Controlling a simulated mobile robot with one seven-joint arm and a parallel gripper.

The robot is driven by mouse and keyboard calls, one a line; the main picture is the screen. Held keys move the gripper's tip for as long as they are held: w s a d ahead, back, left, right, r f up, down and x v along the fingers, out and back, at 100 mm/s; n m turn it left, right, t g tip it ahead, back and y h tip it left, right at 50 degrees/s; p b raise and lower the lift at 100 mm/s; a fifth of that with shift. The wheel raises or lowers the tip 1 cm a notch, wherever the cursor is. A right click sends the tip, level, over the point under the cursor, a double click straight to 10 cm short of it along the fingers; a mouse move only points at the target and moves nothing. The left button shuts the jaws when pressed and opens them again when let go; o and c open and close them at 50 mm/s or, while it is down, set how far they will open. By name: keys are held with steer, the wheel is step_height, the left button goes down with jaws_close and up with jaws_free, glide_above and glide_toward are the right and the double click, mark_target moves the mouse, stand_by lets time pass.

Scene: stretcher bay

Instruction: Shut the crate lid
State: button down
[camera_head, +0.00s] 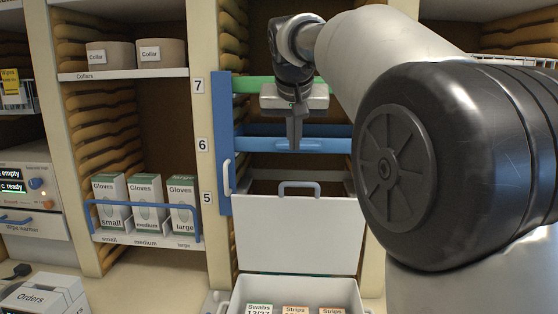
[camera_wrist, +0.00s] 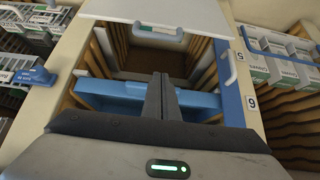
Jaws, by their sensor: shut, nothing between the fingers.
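The crate (camera_head: 242,296) stands at the bottom middle of the head view, with boxes labelled Swabs and Strips inside. Its pale lid (camera_head: 297,236) stands open, roughly upright, at the crate's back edge. A grey-blue handle (camera_head: 299,186) is on the lid's top edge. The lid (camera_wrist: 185,10) and its handle (camera_wrist: 158,31) also show at the top of the wrist view. My gripper (camera_head: 294,146) is shut and empty, pointing down above the lid handle and apart from it. Its closed fingers (camera_wrist: 160,95) show in the wrist view.
Behind the lid is a shelf bay with a blue tray (camera_head: 300,138) and a blue door (camera_head: 223,150) open at its left. Glove boxes (camera_head: 145,198) stand on the left shelf. An Orders box (camera_head: 45,296) sits at bottom left. My arm hides the right side.

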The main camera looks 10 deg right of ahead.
steer(key=f, duration=0.2)
steer(key=w+f, duration=0.1)
steer(key=f, duration=0.2)
steer(key=w+f, duration=0.1)
steer(key=f, duration=0.2)
steer(key=shift+d+f, duration=0.2)
steer(key=shift+d, duration=0.15)
steer(key=shift+f, duration=0.2)
steer(key=shift+f, duration=0.1)
